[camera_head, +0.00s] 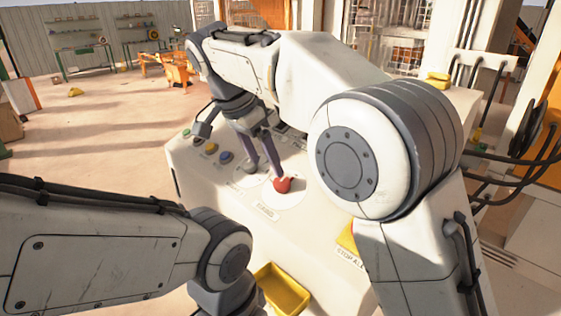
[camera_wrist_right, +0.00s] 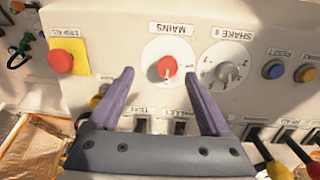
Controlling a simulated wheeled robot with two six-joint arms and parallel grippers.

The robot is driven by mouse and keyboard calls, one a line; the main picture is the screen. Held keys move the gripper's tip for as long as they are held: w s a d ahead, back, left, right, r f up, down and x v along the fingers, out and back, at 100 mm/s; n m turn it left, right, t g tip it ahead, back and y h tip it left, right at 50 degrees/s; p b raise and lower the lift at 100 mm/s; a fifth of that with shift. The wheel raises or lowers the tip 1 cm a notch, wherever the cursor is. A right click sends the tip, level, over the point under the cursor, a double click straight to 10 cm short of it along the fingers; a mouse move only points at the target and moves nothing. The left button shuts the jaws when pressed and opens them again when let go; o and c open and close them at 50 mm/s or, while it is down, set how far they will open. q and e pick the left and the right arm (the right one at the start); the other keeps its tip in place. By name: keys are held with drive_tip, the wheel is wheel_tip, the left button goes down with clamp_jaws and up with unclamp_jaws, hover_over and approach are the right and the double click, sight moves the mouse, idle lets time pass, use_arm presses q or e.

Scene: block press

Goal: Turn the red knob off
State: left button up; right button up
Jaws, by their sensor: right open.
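The red knob (camera_head: 283,184) sits on a round white plate on the sloping white control panel (camera_head: 320,265). In the right wrist view the red knob (camera_wrist_right: 167,67) is on a plate labelled MAINS. My right gripper (camera_head: 265,166) is just beside the knob in the head view. In the right wrist view its two purple fingers (camera_wrist_right: 160,78) are spread apart, with the knob seen between and slightly beyond their tips. Nothing is between the fingers, and I cannot tell whether either touches the knob. My left arm shows at the lower left, but its gripper is out of view.
A grey SHAKE dial (camera_wrist_right: 228,70) is beside the knob plate. Blue (camera_wrist_right: 273,69) and yellow (camera_wrist_right: 305,73) buttons are farther right. A red STOP ALL button (camera_wrist_right: 60,61) is at the left. A yellow tray (camera_head: 284,290) is at the panel's near side. Switches lie below the fingers.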

sight(280, 181)
drive_tip(key=w+d+f, duration=0.1)
drive_tip(key=f, duration=0.1)
drive_tip(key=w+d+f+m, duration=0.1)
drive_tip(key=w+f, duration=0.1)
drive_tip(key=f, duration=0.1)
drive_tip(key=w+d+f+m, duration=0.1)
drive_tip(key=w+f, duration=0.1)
drive_tip(key=f, duration=0.1)
drive_tip(key=shift+d+f, duration=0.1)
drive_tip(key=shift+f, duration=0.05)
drive_tip(key=shift+s, duration=0.1)
clamp_jaws()
use_arm(q)
drive_tip(key=shift+w, duration=0.6)
